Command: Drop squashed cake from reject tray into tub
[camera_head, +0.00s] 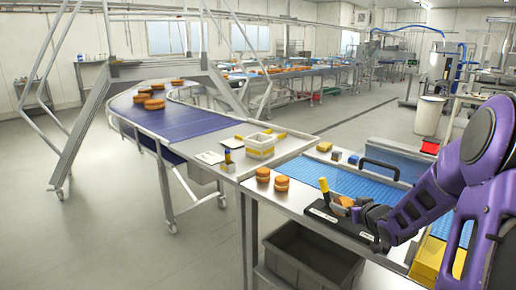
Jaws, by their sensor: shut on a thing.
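My gripper (347,208) reaches in from the right, low over a black tray (322,215) with a white label on the front table. An orange-brown piece of cake (344,201) shows at its fingertips, and the jaws are shut on it. The fingers and wrist partly cover the cake, so I cannot tell its full shape or whether it still touches the tray. A dark grey tub (290,262) stands open below the table's front edge, left of and lower than my gripper. Its visible inside looks empty.
Round filled cakes (281,183) stand left of the tray. A yellow-topped upright item (324,188) is close to my gripper. A white basket (260,146) and purple conveyor (185,122) are further back.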

